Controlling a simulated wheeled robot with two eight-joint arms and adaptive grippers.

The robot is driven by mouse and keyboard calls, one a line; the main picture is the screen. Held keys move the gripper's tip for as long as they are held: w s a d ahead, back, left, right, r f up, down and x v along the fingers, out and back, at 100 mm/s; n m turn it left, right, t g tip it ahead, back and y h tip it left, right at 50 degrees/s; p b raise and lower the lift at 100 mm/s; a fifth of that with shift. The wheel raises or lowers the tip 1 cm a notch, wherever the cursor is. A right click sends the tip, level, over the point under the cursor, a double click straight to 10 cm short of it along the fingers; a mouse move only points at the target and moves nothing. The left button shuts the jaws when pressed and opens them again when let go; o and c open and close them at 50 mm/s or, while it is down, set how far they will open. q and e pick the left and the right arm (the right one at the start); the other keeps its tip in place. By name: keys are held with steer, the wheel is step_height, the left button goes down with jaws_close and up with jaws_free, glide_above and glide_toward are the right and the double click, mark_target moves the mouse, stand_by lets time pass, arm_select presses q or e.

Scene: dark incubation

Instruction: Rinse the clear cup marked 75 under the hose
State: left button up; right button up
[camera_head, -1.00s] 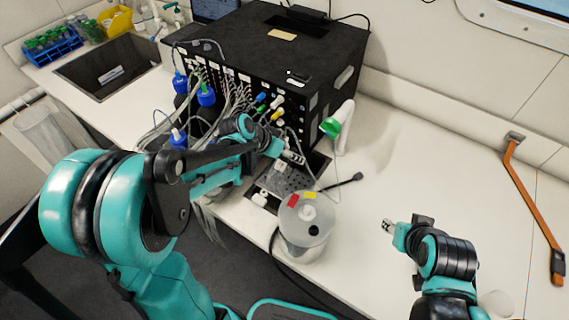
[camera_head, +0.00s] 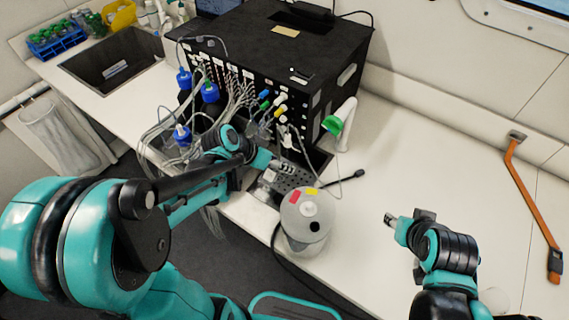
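My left gripper (camera_head: 281,167) reaches in over the dark perforated tray (camera_head: 293,181) in front of the black tubed machine (camera_head: 285,58). Its fingers are small and partly lost against the tray, so I cannot tell whether they hold anything. A faint clear shape (camera_head: 260,130) shows by the machine's front, just behind the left gripper; no mark 75 can be read, so I cannot tell whether it is the cup. A thin tube (camera_head: 337,193) loops from the machine over the tray; I cannot tell whether it is the hose. My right gripper (camera_head: 390,219) is above the bare counter at right.
A lidded round container (camera_head: 304,222) with red and yellow labels stands at the counter's front edge. Bottles with blue caps (camera_head: 209,92) and many tubes crowd the machine's left. A white-and-green handle (camera_head: 340,125) stands at its right. The sink (camera_head: 114,68) is far left. The right counter is mostly clear.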

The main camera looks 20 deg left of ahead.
mark_target(269, 177)
arm_select(q)
steer(key=s, duration=0.2)
steer(key=s+a+p, duration=0.1)
steer(key=s+a+r, duration=0.1)
steer(key=s, duration=0.1)
steer(key=shift+s, duration=0.35)
steer(key=shift+s+p, duration=0.15)
steer(key=shift+p, duration=0.15)
steer(key=shift+a, duration=0.1)
